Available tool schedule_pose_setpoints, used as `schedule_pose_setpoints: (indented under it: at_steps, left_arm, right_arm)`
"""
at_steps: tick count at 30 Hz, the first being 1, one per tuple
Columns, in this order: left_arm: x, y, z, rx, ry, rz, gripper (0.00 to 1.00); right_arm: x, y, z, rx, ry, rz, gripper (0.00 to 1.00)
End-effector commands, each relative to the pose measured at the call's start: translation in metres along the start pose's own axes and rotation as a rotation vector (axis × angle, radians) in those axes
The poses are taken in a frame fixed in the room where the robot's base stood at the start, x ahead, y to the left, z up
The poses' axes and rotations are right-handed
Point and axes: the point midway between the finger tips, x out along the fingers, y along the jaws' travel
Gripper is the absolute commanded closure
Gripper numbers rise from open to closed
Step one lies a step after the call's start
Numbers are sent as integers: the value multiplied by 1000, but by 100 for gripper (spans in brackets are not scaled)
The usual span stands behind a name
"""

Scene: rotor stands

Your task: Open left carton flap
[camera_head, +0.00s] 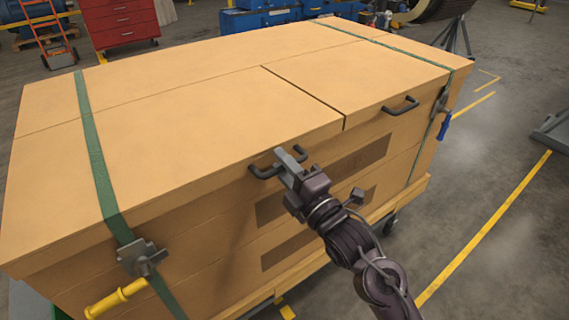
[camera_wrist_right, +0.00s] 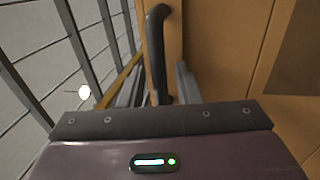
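The large tan carton has a left flap (camera_head: 160,135) on its top, lying flat and closed, with a dark handle (camera_head: 262,172) on its front edge. My right gripper (camera_head: 290,158) is at this handle. In the right wrist view the dark handle (camera_wrist_right: 157,45) runs between the two grey fingers (camera_wrist_right: 160,88), with a narrow gap beside it, so the gripper looks open around it. The fingers hide part of the handle in the head view. My left gripper is not in view.
A right flap (camera_head: 355,80) with its own handle (camera_head: 400,106) lies closed beside a seam. Green straps (camera_head: 95,150) with buckles (camera_head: 140,258) cross both ends of the carton. A red cabinet (camera_head: 120,22) stands behind.

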Motion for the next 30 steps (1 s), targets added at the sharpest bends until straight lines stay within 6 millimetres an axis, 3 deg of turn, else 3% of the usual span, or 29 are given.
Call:
schedule_pose_setpoints:
  at_steps: [5,12,23,30]
  left_arm:
    - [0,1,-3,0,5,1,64]
    - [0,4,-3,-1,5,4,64]
    - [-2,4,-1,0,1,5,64]
    - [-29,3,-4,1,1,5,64]
  right_arm:
    - [0,0,0,0,0,0,70]
    - [0,0,0,0,-1,-1,100]
    - [0,2,1,0,-1,-4,100]
    - [9,26,6,-3,-1,-42,100]
